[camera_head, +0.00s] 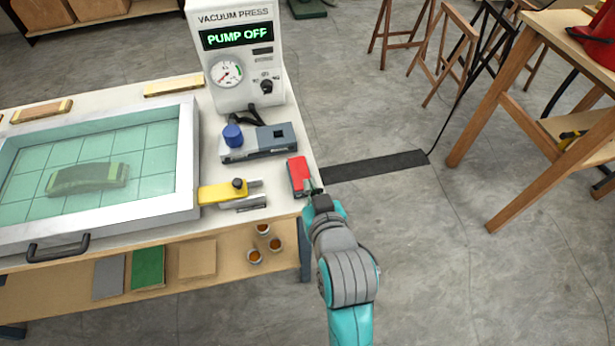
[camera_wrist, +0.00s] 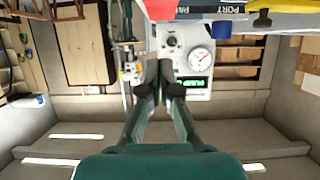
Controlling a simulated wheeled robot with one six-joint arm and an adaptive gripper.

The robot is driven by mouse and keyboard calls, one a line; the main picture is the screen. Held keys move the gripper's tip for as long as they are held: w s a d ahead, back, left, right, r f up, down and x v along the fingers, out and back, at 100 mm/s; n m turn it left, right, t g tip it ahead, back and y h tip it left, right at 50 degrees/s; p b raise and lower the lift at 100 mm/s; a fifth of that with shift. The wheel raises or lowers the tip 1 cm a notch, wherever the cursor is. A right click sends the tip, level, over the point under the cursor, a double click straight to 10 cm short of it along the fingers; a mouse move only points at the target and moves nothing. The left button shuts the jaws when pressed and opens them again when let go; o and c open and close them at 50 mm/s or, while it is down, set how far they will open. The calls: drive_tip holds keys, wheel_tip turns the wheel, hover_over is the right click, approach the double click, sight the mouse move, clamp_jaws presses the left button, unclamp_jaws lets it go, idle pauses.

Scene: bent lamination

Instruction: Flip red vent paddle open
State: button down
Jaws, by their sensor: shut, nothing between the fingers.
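The red vent paddle (camera_head: 299,175) sits at the right edge of the white bench, right of the grey valve block. In the wrist view a red part (camera_wrist: 160,9) shows at the top edge, mostly cut off, beside a black label strip with partly readable lettering. My gripper (camera_head: 312,192) is at the near right end of the paddle, just off the bench edge. I cannot tell whether it touches the paddle. In the wrist view the fingertips of my gripper (camera_wrist: 160,88) are together, with nothing between them.
The vacuum press console (camera_head: 236,50) reads "PUMP OFF". Before it stand a grey block with a blue knob (camera_head: 233,135) and a yellow clamp (camera_head: 222,192). A framed green-glazed press bed (camera_head: 187,150) fills the left.

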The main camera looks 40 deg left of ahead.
drive_tip(key=shift+s+d+r, duration=0.15)
drive_tip(key=shift+s+d, duration=0.7)
drive_tip(key=shift+d, duration=0.15)
drive_tip(key=shift+s+d+r, duration=0.15)
drive_tip(key=shift+s+d, duration=0.7)
drive_tip(key=shift+d, duration=0.1)
